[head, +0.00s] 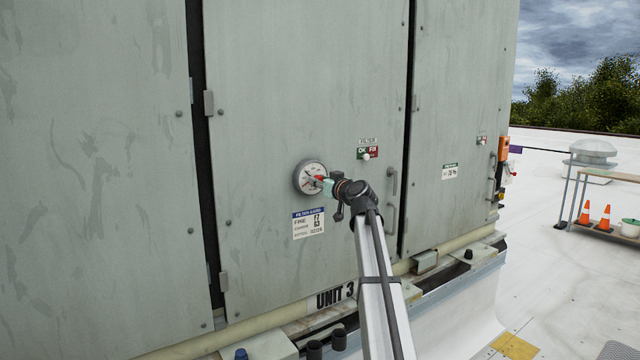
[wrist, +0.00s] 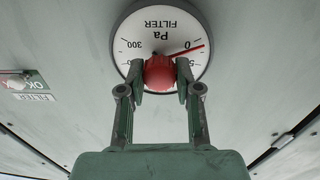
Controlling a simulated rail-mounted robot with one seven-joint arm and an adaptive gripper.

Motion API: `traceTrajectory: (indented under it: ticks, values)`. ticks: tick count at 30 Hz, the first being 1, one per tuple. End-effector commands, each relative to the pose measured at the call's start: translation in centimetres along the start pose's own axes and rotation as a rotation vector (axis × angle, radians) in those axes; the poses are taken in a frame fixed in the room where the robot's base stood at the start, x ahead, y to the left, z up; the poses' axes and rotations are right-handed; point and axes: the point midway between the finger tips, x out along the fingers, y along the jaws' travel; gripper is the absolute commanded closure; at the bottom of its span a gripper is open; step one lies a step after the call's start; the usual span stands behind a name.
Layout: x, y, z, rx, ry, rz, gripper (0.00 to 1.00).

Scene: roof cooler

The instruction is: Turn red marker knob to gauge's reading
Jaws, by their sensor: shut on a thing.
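A round white gauge (head: 303,170) is set in the grey cabinet door in the head view. In the wrist view the gauge (wrist: 128,50) appears upside down, with "FILTER Pa", 300 at left and 0 at right. The red marker knob (wrist: 159,72) is at the dial's centre. A thin red pointer (wrist: 192,49) runs from it to the right, its tip beside the 0. My gripper (wrist: 160,82) has its two fingers on either side of the knob, shut on it. The gauge's own reading needle cannot be made out clearly; knob and fingers hide the lower dial.
A filter label (head: 308,222) is below the gauge, and a green-and-red OK/FIX plate (head: 367,153) is to its right. Door handles (head: 392,182) stand out further right. A pipe and ledge run along the cabinet's base. Open roof with orange cones (head: 605,216) lies at right.

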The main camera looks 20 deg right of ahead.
Motion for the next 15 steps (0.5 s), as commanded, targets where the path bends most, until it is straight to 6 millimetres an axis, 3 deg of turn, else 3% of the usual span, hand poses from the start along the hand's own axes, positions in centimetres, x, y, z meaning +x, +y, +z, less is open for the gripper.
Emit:
traceTrajectory:
  ticks: [15]
  values:
    - [0.06,0.12,-0.12,0.458,-0.018,-0.002,1.0]
